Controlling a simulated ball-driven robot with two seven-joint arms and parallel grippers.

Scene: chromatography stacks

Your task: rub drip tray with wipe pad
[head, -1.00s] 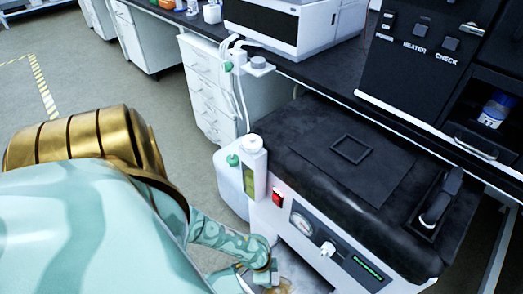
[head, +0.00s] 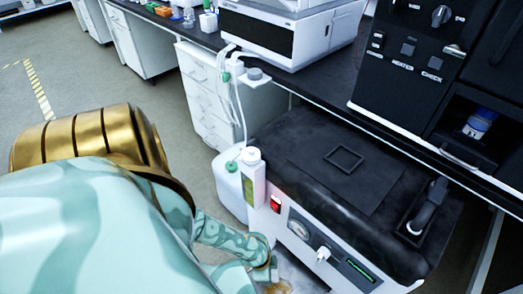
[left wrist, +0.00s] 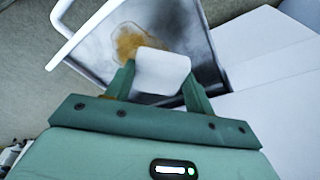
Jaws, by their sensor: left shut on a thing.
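The drip tray (left wrist: 185,28) is a grey, shiny shallow tray with a pale rim, at the top of the left wrist view. A brown-orange stain (left wrist: 129,40) lies on it. My left gripper (left wrist: 158,85) is shut on the white wipe pad (left wrist: 161,70), which overlaps the near edge of the stain. I cannot tell whether the pad touches the tray. In the head view, a strip of the tray (head: 290,268) shows at the bottom, beside my left gripper, with most of it cut off. My right gripper is not in view.
A dark bench (head: 300,85) with instruments runs behind. Open floor lies at left.

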